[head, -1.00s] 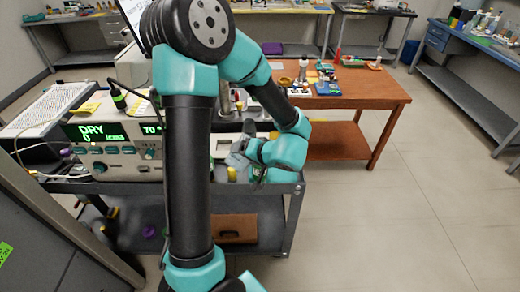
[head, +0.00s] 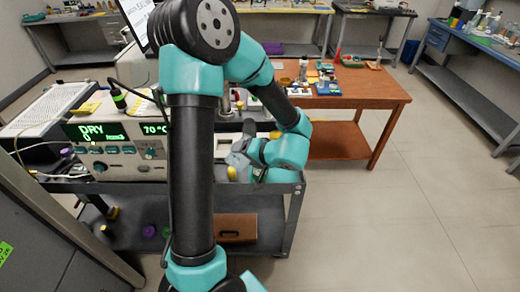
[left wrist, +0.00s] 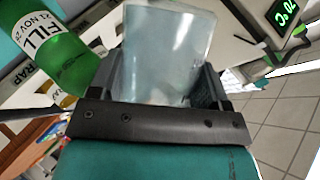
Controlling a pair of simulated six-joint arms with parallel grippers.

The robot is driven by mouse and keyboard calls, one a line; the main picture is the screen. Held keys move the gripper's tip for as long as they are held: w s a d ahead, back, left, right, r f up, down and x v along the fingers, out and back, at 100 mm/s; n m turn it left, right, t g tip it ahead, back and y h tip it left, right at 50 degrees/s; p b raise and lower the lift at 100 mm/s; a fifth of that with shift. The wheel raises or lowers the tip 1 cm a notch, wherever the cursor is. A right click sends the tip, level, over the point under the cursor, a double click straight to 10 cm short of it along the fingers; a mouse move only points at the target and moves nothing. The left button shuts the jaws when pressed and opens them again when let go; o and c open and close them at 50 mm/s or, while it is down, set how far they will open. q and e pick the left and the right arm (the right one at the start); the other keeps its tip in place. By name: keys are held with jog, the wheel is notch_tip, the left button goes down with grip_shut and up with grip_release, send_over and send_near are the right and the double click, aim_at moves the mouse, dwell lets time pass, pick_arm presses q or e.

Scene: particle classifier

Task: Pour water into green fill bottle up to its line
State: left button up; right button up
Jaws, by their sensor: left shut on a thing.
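My left gripper (left wrist: 162,88) is shut on a clear, pale vessel (left wrist: 165,45) with straight sides, which shows tilted in the left wrist view. I cannot make out a water level in it. The green fill bottle (left wrist: 52,52), with a white label reading FILL, is at the upper left of that view, beside the gripper and apart from the vessel. In the head view my left gripper (head: 240,158) is over the right part of the grey cart; my own arm hides much there, and I cannot make out the green bottle or its line. My right gripper is not in view.
An instrument with a green DRY display (head: 105,150) stands on the grey cart (head: 285,188). A brown box (head: 237,228) is on the cart's lower shelf. A wooden table (head: 365,88) with small items stands behind. The floor at right is clear.

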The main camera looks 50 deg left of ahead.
pick_arm(q)
jog(key=shift+f+m+g, duration=0.1)
jog(key=shift+m+g, duration=0.2)
dwell(0.7)
jog(key=shift+w+r+m+g, duration=0.15)
jog(key=shift+r+m+g, duration=0.35)
jog(key=shift+g, duration=0.1)
dwell(1.6)
jog(key=shift+w+r+m, duration=0.25)
jog(key=shift+w+m, duration=0.05)
dwell(1.2)
jog(key=shift+s+d+f, duration=0.15)
jog(key=shift+s+f, duration=0.05)
jog(key=shift+f, duration=0.05)
jog(key=shift+s+f+n+t, duration=0.25)
jog(key=shift+f+n+t, duration=0.35)
jog(key=shift+n, duration=0.2)
jog(key=shift+r, duration=0.1)
jog(key=shift+r, duration=0.1)
